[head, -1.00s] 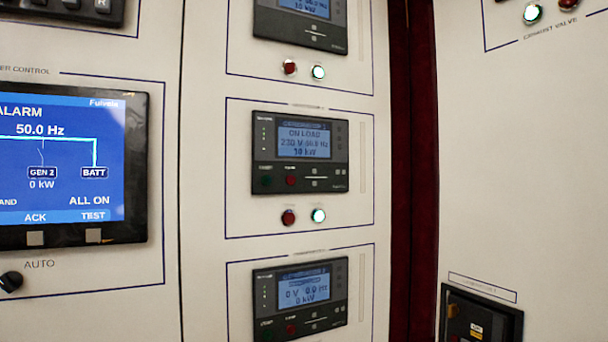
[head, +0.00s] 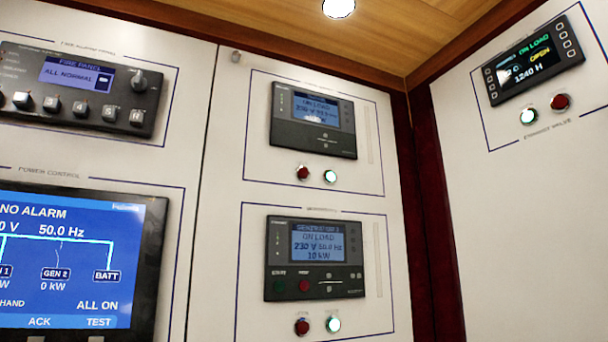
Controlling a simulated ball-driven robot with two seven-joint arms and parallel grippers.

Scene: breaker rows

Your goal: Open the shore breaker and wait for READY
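The upper controller (head: 313,120) on the middle panel has a small blue screen reading ON LOAD, with about 230 V and 50 Hz. Its heading and the label above it are too blurred to read, so I cannot tell whether it is the shore one. Below it are a dark red button (head: 303,173) and a lit white-green button (head: 330,177). A second controller (head: 315,258) below reads GENERATOR, ON LOAD, 230 V, 10 kW. It has a dark red button (head: 302,327) and a lit one (head: 333,324) beneath. No READY text shows. Neither gripper is in view.
At left are a fire panel (head: 84,88) reading ALL NORMAL and a power control screen (head: 70,260) reading NO ALARM. At right an exhaust valve display (head: 535,60) reads ON LOAD, OPEN. A dark red strip (head: 432,210) fills the corner. No obstacle stands before the panels.

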